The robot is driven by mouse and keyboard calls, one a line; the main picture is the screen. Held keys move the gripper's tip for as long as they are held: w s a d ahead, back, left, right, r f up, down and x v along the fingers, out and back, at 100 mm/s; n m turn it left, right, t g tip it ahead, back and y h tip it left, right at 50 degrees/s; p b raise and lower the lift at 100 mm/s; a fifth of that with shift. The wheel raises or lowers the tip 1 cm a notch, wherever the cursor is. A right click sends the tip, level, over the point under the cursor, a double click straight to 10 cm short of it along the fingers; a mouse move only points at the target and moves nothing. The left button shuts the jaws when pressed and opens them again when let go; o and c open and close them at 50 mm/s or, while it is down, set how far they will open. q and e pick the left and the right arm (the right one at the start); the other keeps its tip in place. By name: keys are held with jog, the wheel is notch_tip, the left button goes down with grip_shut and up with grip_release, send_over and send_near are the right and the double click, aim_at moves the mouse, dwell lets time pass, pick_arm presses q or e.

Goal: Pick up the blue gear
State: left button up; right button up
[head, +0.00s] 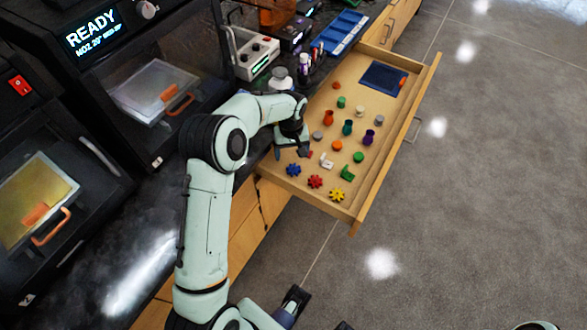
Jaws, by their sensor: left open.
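The blue gear (293,169) lies flat at the near left corner of the open wooden drawer (357,212). My left gripper (292,152) points down over the drawer's left side, just beyond the blue gear in the picture. Its jaws are open, and I see nothing between them. The gear looks apart from the fingers, but the height between them is hard to judge. A red gear (315,181) and a yellow gear (337,194) lie in a row to the right of the blue one.
Black printers (100,70) stand on the left. The floor on the right is clear.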

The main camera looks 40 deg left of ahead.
aim_at(294, 169)
pick_arm(q)
jog(key=f, duration=0.8)
jog(key=shift+w+d+f, duration=0.25)
jog(key=shift+f, duration=0.1)
jog(key=c, duration=1.1)
